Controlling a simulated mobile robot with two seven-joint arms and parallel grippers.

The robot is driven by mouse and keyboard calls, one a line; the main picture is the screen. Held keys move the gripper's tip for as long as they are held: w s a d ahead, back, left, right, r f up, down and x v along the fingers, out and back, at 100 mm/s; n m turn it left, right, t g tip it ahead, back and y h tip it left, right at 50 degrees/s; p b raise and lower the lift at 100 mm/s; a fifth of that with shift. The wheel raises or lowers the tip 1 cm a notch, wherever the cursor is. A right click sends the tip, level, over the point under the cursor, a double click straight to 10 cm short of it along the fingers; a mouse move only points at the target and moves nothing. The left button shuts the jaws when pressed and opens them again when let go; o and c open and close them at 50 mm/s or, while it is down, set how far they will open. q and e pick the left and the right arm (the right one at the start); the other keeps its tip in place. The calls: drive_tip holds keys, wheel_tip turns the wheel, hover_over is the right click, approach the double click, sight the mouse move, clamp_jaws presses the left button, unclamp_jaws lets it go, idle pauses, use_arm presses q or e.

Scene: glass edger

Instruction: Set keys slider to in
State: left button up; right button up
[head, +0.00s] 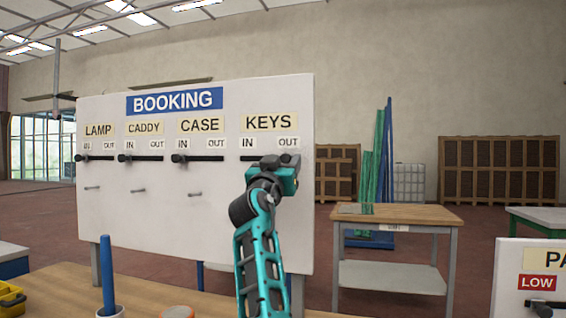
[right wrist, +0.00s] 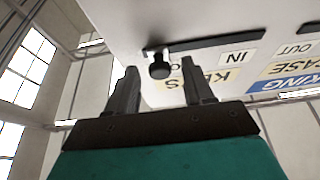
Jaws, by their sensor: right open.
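The keys slider is the fourth on the white BOOKING board (head: 205,225), under the KEYS label. In the head view its dark track (head: 250,158) shows under IN, and my right gripper (head: 284,161) hides its OUT end. In the right wrist view the black knob (right wrist: 159,66) sits at the track's end away from the IN label (right wrist: 237,58), so at the OUT side. My right gripper is open, with its two fingers on either side of the knob; I cannot tell whether they touch it. My left gripper is not in view.
The lamp (head: 97,158), caddy (head: 142,158) and case (head: 200,158) sliders line up left of keys, knobs at their IN ends. Small pegs stick out below. A wooden-topped table (head: 430,215) stands behind right; another labelled panel (head: 510,275) is at lower right.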

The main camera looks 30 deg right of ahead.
clamp_jaws()
idle(0.4)
